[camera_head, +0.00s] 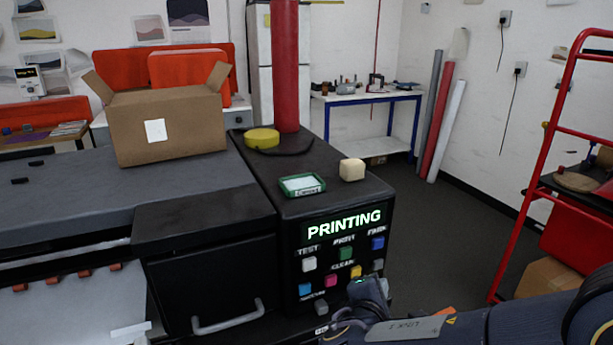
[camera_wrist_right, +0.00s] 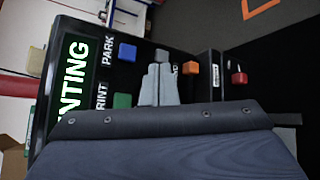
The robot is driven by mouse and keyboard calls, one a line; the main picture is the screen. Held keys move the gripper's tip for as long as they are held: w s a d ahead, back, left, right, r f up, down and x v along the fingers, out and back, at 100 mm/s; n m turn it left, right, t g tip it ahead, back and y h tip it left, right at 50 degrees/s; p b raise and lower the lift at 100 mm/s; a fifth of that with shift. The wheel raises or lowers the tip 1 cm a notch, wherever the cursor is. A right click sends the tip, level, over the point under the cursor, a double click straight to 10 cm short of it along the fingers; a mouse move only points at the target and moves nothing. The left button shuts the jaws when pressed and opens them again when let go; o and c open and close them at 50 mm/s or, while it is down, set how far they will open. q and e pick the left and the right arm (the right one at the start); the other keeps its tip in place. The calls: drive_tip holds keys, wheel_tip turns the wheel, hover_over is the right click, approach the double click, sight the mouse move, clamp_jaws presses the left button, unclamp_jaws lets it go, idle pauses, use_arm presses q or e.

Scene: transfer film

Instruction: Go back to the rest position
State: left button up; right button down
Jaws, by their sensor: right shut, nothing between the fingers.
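My right gripper (camera_head: 372,290) is in front of the lower right of the printer's control panel (camera_head: 337,258). In the right wrist view the right gripper (camera_wrist_right: 159,72) has its two grey fingers together, with nothing between them. The fingers point toward the panel buttons. A blue button (camera_wrist_right: 127,52) and a green button (camera_wrist_right: 122,101) lie beside them; I cannot tell whether the fingertips touch the panel. The panel display (camera_head: 344,223) reads PRINTING in lit letters. My right forearm spans the lower right of the head view. My left gripper is not in view.
A green-rimmed tray (camera_head: 302,185), a cream block (camera_head: 352,170), a yellow roll (camera_head: 262,138) and a red roll (camera_head: 285,70) are on the printer top. An open cardboard box (camera_head: 167,120) sits to the left. Floor between is clear.

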drive_tip(key=s+d+f+m+g+y, duration=0.1)
drive_tip(key=s+d+f+m+g, duration=0.25)
drive_tip(key=s+d+m, duration=0.35)
drive_tip(key=s+d+f+m+g+y, duration=0.2)
drive_tip(key=s+d+m+g, duration=0.25)
drive_tip(key=s, duration=0.55)
drive_tip(key=s+a+r+m+t+y, duration=0.1)
drive_tip(key=s+a+r+m+y, duration=0.1)
drive_tip(key=s+a+m+y, duration=0.5)
drive_tip(key=shift+s+a+r+m+y, duration=0.15)
drive_tip(key=shift+a+r+m+y, duration=0.05)
drive_tip(key=shift+a+m+y, duration=0.4)
